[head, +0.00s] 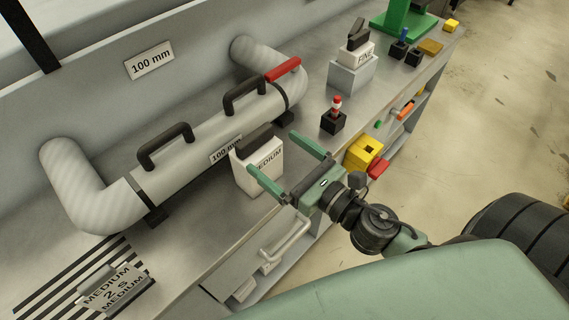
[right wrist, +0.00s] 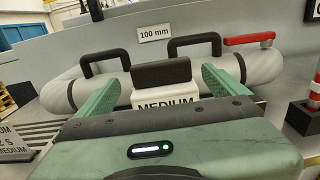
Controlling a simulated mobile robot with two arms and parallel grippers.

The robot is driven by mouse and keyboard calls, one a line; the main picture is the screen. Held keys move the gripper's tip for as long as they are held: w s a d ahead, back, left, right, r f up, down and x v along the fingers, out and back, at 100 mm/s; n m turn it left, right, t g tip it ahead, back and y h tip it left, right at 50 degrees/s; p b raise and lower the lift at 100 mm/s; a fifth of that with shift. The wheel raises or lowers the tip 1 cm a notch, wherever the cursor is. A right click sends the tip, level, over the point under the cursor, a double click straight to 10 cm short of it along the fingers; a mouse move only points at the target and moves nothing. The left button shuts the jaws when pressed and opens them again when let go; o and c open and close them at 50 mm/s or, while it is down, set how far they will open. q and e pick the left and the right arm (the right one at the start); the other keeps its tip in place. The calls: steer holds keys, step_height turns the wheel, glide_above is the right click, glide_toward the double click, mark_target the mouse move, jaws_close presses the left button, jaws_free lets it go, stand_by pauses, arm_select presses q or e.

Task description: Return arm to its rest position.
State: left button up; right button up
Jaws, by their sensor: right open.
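My right gripper (head: 271,153) is open over the front edge of the workbench. A white block marked MEDIUM (head: 267,160) with a dark top grip (head: 255,139) stands upright on the bench by its fingertips. In the right wrist view the MEDIUM block (right wrist: 165,96) shows between the two spread green fingers (right wrist: 161,80). The fingers do not appear closed on it; I cannot tell whether either one touches it. My right arm reaches in from the lower right. My left gripper is not in view.
A grey pipe with black handles and a red lever (head: 283,69) lies behind the block. A red-and-white piece on a black base (head: 333,121), a FINE block (head: 356,55) and a yellow box (head: 363,151) stand to the right. A MEDIUM plate (head: 116,289) lies front left.

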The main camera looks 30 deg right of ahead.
steer(key=shift+s+d, duration=0.25)
steer(key=shift+s, duration=0.45)
